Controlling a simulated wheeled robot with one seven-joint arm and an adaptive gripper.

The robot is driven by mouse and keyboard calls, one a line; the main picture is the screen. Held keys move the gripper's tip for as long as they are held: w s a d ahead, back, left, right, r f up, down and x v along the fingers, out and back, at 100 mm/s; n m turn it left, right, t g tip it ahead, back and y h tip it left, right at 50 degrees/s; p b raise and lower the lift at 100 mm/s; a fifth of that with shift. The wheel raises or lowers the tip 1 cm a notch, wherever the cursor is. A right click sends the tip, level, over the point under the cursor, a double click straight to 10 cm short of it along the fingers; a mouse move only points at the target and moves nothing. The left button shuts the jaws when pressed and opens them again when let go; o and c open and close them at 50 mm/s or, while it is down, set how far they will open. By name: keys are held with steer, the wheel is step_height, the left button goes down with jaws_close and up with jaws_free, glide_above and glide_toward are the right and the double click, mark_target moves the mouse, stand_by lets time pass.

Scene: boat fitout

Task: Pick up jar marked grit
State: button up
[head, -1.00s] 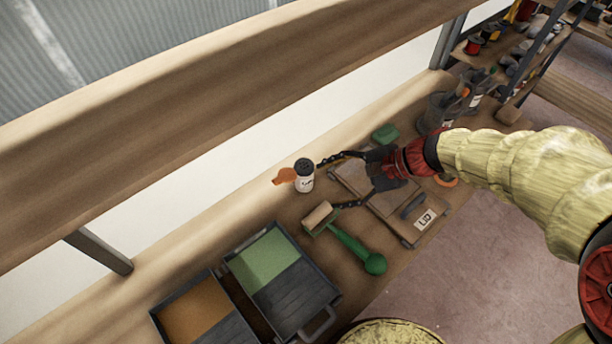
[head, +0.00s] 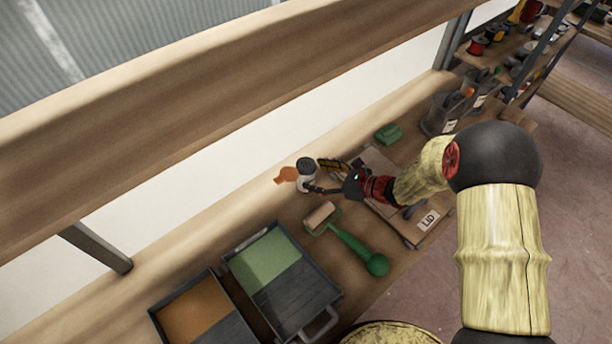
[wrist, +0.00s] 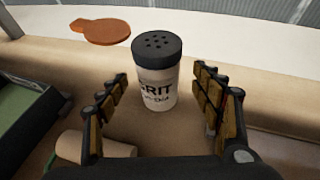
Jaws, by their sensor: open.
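The jar marked grit (wrist: 157,82) stands upright on the wooden bench. It is white with a black perforated lid, and its label reads GRIT in the wrist view. My gripper (wrist: 163,105) is open, with one finger on each side of the jar's lower part and visible gaps between fingers and jar. In the head view my gripper (head: 322,176) reaches the jar (head: 306,174) from the right, and one finger partly covers the jar's lower part.
An orange flat piece (head: 286,175) lies just left of the jar. A green-handled roller (head: 348,243) and paint trays (head: 272,274) lie nearer. A box with a LID label (head: 428,221) is under my arm. A green block (head: 388,133) and grey cans (head: 441,112) stand farther back.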

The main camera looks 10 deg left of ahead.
steer(key=b+x, duration=0.1)
steer(key=x, duration=0.3)
steer(key=shift+a, duration=0.25)
steer(key=shift+c, duration=0.9)
steer(key=c, duration=1)
steer(key=shift+c, duration=0.4)
steer(key=shift+r, duration=0.1)
